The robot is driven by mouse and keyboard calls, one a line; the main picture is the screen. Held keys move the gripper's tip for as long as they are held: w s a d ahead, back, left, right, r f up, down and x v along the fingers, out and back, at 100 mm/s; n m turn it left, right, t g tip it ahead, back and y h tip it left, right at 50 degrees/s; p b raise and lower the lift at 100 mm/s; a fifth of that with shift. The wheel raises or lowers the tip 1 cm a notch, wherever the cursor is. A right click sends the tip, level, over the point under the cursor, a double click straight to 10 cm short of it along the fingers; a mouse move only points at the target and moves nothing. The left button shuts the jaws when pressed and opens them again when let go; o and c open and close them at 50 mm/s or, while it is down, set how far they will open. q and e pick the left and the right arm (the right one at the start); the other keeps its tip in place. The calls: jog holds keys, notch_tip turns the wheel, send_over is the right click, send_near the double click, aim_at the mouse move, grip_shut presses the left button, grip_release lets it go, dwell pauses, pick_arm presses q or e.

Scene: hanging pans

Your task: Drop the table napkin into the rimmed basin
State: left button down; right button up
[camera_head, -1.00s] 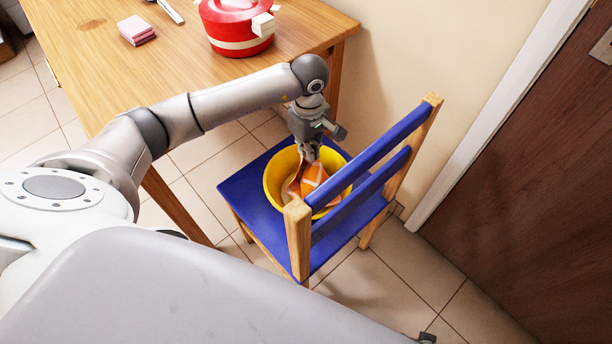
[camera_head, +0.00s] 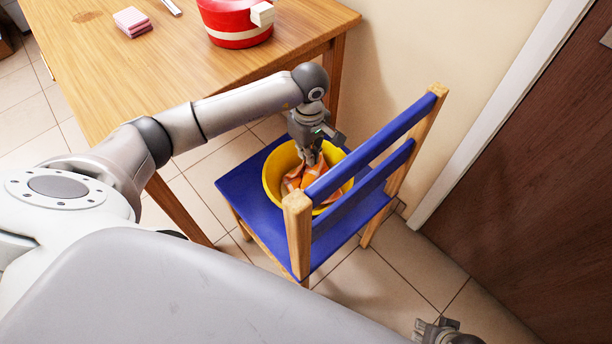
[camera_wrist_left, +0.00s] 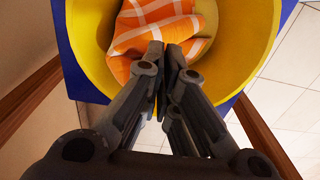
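The table napkin (camera_head: 309,178), orange with white lines, lies bunched inside the yellow rimmed basin (camera_head: 271,178). The basin stands on the seat of a blue chair. My left gripper (camera_head: 312,160) points down into the basin, its fingers nearly together at the napkin. In the left wrist view, the fingertips (camera_wrist_left: 165,50) pinch at the near edge of the napkin (camera_wrist_left: 150,28), inside the basin's rim (camera_wrist_left: 262,50); the exact grip is partly hidden. My right gripper (camera_head: 445,332) shows only partly at the bottom edge, and its fingers are unclear.
The blue chair's wooden-posted backrest (camera_head: 375,150) rises close to the right of the basin. A wooden table (camera_head: 130,75) at upper left holds a red pot (camera_head: 237,22) and a pink folded stack (camera_head: 132,21). A wall and brown door (camera_head: 540,170) stand at right.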

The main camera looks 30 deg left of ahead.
pick_arm(q)
jog(key=c, duration=1.6)
grip_release()
jog(key=shift+c, duration=0.2)
jog(key=o, duration=1.3)
jog(key=shift+r, duration=0.1)
jog(key=shift+r+p, duration=1.75)
jog(key=shift+r, duration=0.9)
pick_arm(e)
jog(key=s+f, duration=0.4)
jog(key=f, duration=0.7)
jog(key=shift+s+d+g, duration=0.25)
jog(key=shift+s+g, duration=0.05)
jog(key=shift+s, duration=0.05)
jog(key=shift+f, duration=0.1)
